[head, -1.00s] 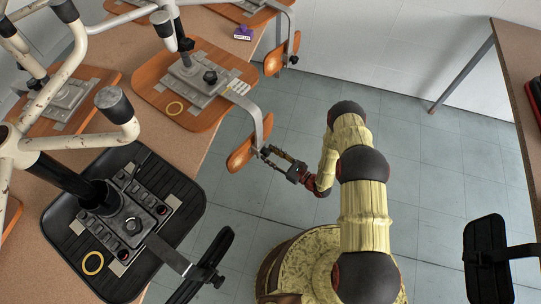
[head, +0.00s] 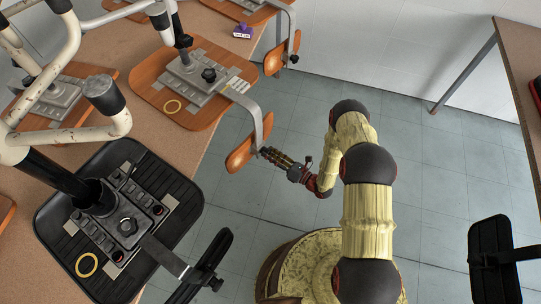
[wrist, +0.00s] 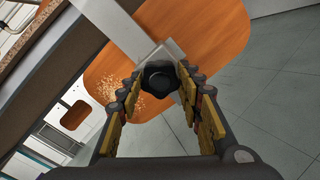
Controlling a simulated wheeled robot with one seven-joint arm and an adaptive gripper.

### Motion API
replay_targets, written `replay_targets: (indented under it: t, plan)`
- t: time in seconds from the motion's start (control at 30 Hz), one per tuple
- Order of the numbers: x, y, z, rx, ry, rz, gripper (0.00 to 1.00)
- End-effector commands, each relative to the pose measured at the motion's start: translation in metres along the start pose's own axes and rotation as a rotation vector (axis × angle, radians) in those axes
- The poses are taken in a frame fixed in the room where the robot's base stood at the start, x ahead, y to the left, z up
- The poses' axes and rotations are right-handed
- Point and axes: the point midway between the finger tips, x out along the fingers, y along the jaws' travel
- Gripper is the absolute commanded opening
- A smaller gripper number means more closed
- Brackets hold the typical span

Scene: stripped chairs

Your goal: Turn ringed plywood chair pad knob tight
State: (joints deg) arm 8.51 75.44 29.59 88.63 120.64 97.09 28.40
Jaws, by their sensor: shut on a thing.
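The ringed plywood chair lies upturned on the workbench, its orange-brown seat (head: 142,88) carrying a yellow ring (head: 172,106). A flat metal bar runs from this seat to its small plywood back pad (head: 238,156), which hangs beyond the bench edge. The pad also fills the upper middle of the wrist view (wrist: 205,35). The black lobed knob (wrist: 160,80) sits at the metal bar on the pad. My gripper (head: 264,152) is at the pad, and its fingers (wrist: 160,92) are shut on the knob from both sides. The knob is hidden in the head view.
A black chair seat (head: 60,190) with another yellow ring lies nearer, its black back pad (head: 208,262) overhanging the bench (head: 180,150). Another plywood pad (head: 275,57) hangs behind. A purple-handled stamp (head: 242,31) lies on the bench. Open floor (head: 300,120) lies beyond my arm.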

Motion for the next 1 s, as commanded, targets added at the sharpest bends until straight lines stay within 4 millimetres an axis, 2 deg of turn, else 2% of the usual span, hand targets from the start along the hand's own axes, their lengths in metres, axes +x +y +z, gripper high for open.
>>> replay_targets:
  t: [0.57, 0.6, 0.9, 1.0]
  plan:
    - [0.0001, -0.0003, 0.0001, 0.033, 0.000, -0.001, 0.11]
    - [0.0001, -0.0003, 0.0001, 0.033, 0.000, -0.001, 0.38]
    - [0.0000, -0.0002, 0.0001, 0.033, 0.000, 0.000, 0.55]
    - [0.0000, -0.0001, 0.0001, 0.033, 0.000, 0.000, 0.55]
